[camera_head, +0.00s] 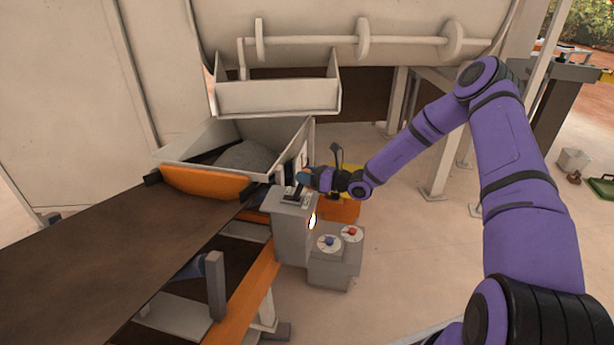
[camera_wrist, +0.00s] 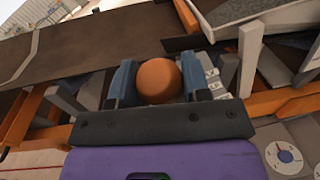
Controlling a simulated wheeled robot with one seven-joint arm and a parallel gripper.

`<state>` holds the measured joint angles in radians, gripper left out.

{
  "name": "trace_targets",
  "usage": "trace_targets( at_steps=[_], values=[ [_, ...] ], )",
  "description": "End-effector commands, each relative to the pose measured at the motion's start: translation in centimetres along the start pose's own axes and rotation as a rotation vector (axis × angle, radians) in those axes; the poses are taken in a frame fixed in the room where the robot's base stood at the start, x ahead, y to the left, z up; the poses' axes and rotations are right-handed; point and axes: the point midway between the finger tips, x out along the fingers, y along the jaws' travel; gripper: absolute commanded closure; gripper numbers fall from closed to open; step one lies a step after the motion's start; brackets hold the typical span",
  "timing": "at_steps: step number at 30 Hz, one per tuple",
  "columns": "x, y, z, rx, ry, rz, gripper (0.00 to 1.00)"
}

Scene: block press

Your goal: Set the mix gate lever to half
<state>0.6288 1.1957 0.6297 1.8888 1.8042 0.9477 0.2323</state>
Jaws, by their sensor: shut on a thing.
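The mix gate lever shows as a round orange knob (camera_wrist: 158,82) in the wrist view. It sits between the two blue-grey fingers of my gripper (camera_wrist: 157,72), which is shut on it. A light plate with dark marks (camera_wrist: 214,84) lies just right of the knob and is partly covered by a finger. In the head view my gripper (camera_head: 303,176) is at the top of the grey control post (camera_head: 295,228), beside the hopper. The knob is hidden there, and I cannot read the lever's position against the marks.
A hopper with grey material (camera_head: 245,156) and an orange lip (camera_head: 205,182) stands behind the post. A dark conveyor belt (camera_head: 100,245) runs to the left.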

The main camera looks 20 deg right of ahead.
Motion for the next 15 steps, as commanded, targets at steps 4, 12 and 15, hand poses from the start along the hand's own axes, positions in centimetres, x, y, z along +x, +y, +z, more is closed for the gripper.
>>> trace_targets(
  at_steps=[4,12,15],
  values=[
    [1.6,0.4,0.6,-0.017,0.098,-0.021,0.99],
    [4.3,0.8,0.8,-0.037,0.29,-0.07,0.99],
    [4.8,0.8,0.8,-0.038,0.326,-0.081,0.99]
  ],
)
